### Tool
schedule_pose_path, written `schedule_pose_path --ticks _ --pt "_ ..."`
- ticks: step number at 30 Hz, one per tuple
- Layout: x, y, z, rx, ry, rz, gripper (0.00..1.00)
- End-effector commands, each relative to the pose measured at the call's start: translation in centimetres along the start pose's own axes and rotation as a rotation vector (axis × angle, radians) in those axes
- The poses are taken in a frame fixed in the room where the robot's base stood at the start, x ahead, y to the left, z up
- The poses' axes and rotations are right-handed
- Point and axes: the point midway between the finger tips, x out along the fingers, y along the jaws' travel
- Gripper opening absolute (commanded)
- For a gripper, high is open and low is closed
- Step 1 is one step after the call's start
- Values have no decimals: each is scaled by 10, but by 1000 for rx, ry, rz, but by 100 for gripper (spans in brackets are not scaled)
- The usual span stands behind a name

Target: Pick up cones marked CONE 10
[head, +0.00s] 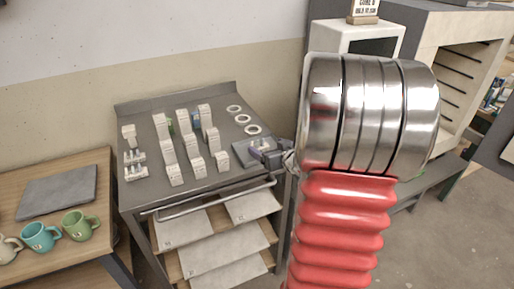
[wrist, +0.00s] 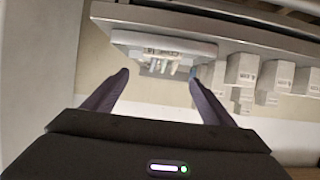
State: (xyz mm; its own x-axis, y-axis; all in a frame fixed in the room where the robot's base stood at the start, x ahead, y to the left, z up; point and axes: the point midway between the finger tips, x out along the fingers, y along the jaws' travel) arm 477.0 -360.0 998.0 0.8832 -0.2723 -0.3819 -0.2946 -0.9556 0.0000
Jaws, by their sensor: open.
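My gripper (head: 264,151) is at the right side of the grey metal worktop (head: 190,190), beside a grey plate (head: 240,153). In the wrist view its two dark fingers (wrist: 159,76) are spread apart with nothing between the tips. Beyond them are the plate (wrist: 205,47) and small pale upright pieces (wrist: 160,67), perhaps cones; I cannot read any marking on them. Several white boxes (head: 173,175) stand in rows on the worktop. They also show at the right of the wrist view (wrist: 242,70), with labels too small to read.
Small pale pieces on stands (head: 135,171) are at the worktop's left. Several white rings (head: 252,130) lie at its back right. A rail (head: 215,200) runs along the front. A wooden table at left holds a dark slab (head: 58,190) and mugs (head: 81,224).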

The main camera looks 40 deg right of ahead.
Motion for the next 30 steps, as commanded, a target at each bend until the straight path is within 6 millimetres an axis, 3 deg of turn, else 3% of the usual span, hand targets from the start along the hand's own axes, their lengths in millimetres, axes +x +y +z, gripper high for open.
schedule_pose_path --ticks 9,23,30 --pt "33 0 1 0 -2 0 78" --pt "37 -1 1 0 -2 0 78" --pt "58 -2 3 0 -3 -2 78"
